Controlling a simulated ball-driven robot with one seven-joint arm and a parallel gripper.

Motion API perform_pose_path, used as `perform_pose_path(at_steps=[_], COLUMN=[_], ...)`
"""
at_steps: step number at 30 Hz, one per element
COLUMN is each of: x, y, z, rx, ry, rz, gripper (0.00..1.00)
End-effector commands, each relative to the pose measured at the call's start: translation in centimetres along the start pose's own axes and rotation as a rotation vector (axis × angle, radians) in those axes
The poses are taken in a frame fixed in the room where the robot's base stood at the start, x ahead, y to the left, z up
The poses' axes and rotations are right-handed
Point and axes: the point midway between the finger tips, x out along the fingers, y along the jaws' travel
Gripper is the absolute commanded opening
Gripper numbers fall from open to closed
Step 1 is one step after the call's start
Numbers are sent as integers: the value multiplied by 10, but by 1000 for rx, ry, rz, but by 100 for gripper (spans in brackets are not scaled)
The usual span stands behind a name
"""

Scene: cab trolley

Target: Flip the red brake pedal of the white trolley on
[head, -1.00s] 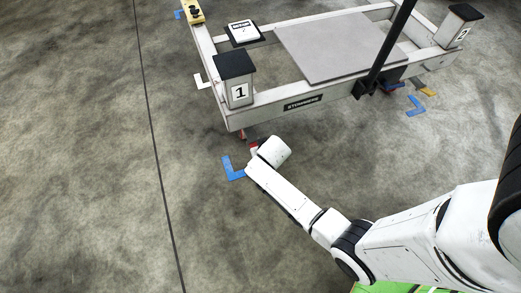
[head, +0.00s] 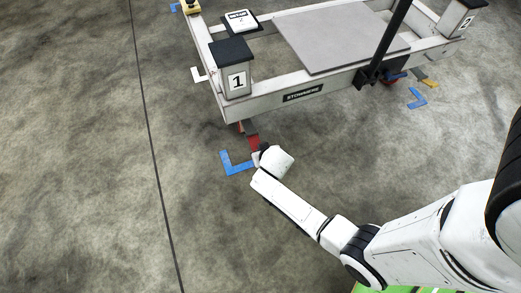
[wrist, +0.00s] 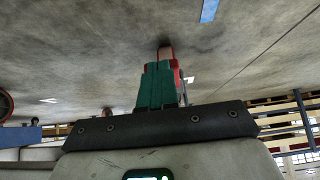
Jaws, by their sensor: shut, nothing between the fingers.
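The white trolley (head: 330,83) stands at the top of the head view. Its red brake pedal (head: 252,142) sticks out low under the near left corner, below the post marked 1. My gripper (head: 257,159) is low over the floor, just below the pedal in the picture. I cannot tell whether they touch. In the wrist view my gripper's green fingers (wrist: 161,80) are together with nothing held. A red part (wrist: 175,68) shows close beside the fingertips there. My wrist hides some of the fingers in the head view.
A blue corner mark (head: 237,168) lies on the floor left of my gripper, and another blue mark (head: 417,98) lies at the right. The trolley's dark upright bar (head: 388,42) rises at its near side. The floor at the left is clear.

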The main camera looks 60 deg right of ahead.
Motion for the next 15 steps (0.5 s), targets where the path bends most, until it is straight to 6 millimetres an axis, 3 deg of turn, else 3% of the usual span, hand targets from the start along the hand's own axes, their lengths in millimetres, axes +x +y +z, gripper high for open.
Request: perform_pose_path(at_steps=[15], x=[12], y=[0], z=[11], rx=[1], ry=[0], rz=[0], gripper=[0])
